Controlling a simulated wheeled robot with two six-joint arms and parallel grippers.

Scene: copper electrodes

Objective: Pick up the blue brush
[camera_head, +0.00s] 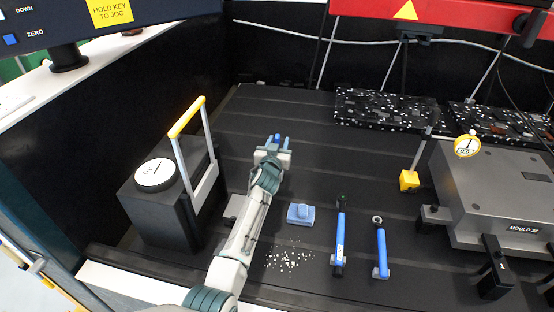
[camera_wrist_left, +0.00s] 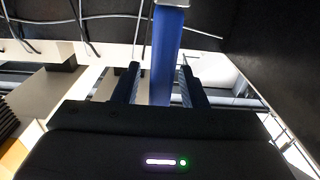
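My left gripper (camera_head: 275,143) is stretched far over the dark table, beyond the loose tools. Its fingers (camera_wrist_left: 163,85) stand apart in the left wrist view. A blue upright bar (camera_wrist_left: 168,50) shows between them there, with gaps on both sides; I cannot tell what it is. A small blue piece (camera_head: 277,137) shows between the fingertips in the head view. A light-blue block with a raised grip (camera_head: 300,213), possibly the brush, lies on the table nearer to me, apart from the gripper. My right gripper is not in view.
Two blue-handled tools (camera_head: 339,240) (camera_head: 381,250) lie right of the block. White crumbs (camera_head: 289,257) lie below it. A black box with a dial (camera_head: 154,174) and yellow-topped handle stands left. The grey mould (camera_head: 497,190) stands right, speckled trays (camera_head: 385,108) at the back.

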